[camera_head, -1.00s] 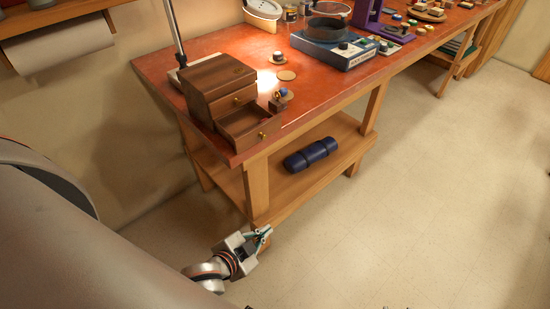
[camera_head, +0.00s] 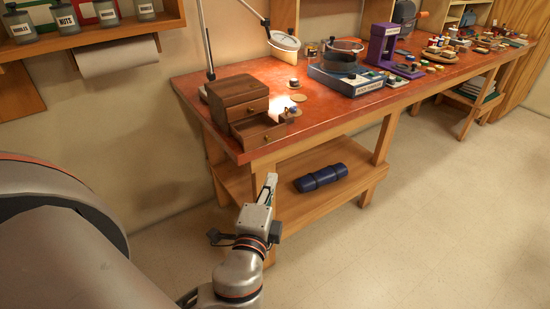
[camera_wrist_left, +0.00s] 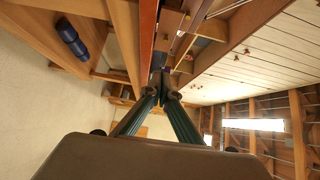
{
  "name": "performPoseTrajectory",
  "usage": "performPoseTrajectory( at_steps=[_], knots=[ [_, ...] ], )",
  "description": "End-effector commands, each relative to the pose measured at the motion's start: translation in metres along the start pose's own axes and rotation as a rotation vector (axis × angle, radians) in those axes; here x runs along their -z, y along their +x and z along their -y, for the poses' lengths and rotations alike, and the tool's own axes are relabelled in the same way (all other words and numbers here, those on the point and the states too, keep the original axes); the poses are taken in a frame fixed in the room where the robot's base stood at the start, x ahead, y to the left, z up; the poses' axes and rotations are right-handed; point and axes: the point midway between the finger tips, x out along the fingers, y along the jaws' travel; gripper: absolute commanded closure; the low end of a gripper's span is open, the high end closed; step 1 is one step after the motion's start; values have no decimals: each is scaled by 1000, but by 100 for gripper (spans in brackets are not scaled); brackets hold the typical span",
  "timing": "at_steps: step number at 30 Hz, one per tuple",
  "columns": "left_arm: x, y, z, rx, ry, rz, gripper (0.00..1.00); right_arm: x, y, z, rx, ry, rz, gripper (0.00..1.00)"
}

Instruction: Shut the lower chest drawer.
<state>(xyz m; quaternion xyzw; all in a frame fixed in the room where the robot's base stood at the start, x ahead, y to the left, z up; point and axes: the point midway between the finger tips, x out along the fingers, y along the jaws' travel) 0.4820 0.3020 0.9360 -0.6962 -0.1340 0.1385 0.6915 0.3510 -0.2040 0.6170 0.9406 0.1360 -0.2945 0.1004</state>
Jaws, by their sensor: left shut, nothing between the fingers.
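The small brown wooden chest (camera_head: 235,90) stands on the near left end of the red-topped workbench. Its lower drawer (camera_head: 256,130) sticks out toward the bench's front edge, with a small knob on its front. My left gripper (camera_head: 270,180) is in front of the bench, below and apart from the lower drawer, fingers pointing up. In the left wrist view its fingers (camera_wrist_left: 166,86) meet at the tips with nothing between them. My right gripper is in neither view.
A lamp pole (camera_head: 205,40) rises behind the chest. A small round item (camera_head: 291,112) sits right beside the drawer. A blue roll (camera_head: 321,177) lies on the bench's lower shelf. The bench leg and tabletop edge are close to my left gripper. The floor at right is clear.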

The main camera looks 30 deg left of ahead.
Motion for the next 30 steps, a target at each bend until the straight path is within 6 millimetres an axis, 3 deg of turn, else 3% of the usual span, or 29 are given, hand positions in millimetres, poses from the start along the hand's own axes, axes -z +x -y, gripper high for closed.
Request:
performPoseTrajectory(
  at_steps=[8, 21, 30],
  knots=[
    [-1, 24, 7, 15, 9, 7, 100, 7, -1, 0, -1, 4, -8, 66],
    [-6, 106, 6, 13, 11, 7, 100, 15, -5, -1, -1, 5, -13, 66],
    [-28, 127, 5, 9, 8, 6, 100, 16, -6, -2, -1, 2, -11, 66]
  ],
)
